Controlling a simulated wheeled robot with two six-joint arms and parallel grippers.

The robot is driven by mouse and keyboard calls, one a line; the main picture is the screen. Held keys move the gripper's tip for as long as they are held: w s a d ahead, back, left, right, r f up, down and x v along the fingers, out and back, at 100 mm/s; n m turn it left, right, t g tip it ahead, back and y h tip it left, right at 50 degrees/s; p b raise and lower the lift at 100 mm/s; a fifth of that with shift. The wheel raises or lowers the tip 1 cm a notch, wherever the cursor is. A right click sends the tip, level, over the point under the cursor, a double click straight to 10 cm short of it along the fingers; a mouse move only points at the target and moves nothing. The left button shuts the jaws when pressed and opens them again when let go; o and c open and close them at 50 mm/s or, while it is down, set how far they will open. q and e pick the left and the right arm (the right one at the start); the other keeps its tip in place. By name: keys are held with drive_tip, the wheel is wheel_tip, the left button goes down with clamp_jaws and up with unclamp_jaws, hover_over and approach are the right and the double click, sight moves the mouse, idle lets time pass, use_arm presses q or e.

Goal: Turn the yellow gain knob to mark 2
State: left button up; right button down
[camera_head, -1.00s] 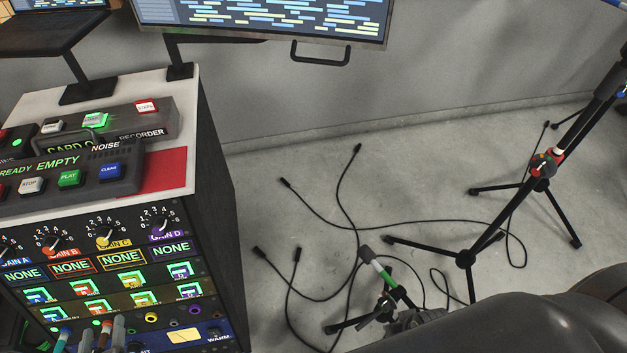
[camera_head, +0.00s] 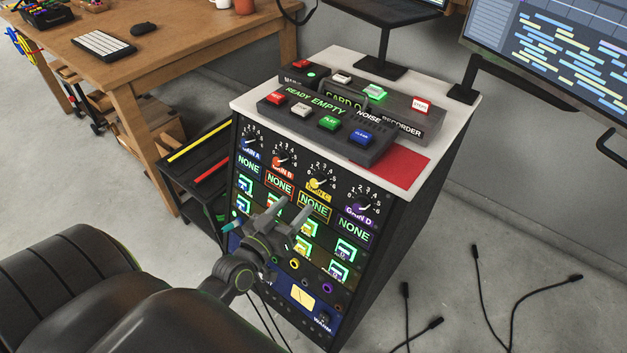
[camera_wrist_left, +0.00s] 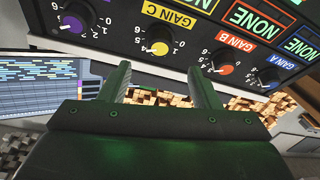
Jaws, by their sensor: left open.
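The yellow gain knob (camera_head: 314,184) is on the upper front of the black rack, labelled GAIN C, between the red and purple knobs. Numbers arc around it; its exact setting is too small to read. It also shows in the left wrist view (camera_wrist_left: 160,48), where the picture is upside down. My left gripper (camera_head: 296,206) is in front of the panel, its tips just below the knob in the head view. In the left wrist view the gripper (camera_wrist_left: 160,75) is open and empty, with the yellow knob beyond and between its fingertips, apart from them. My right gripper is not seen.
The red knob (camera_head: 279,162) and purple knob (camera_head: 362,202) flank the yellow one closely. Lit buttons and jacks fill the panel below. A recorder (camera_head: 400,118) stands on the rack top. A wooden desk (camera_head: 190,40) is at left; cables (camera_head: 478,290) lie on the floor at right.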

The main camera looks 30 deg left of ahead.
sight(314, 184)
use_arm(q)
drive_tip(key=w+p, duration=0.1)
drive_tip(key=w, duration=0.8)
drive_tip(key=shift+w, duration=0.1)
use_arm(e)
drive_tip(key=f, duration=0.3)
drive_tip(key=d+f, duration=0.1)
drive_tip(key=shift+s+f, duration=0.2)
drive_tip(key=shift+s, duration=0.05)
use_arm(q)
drive_tip(key=c, duration=1)
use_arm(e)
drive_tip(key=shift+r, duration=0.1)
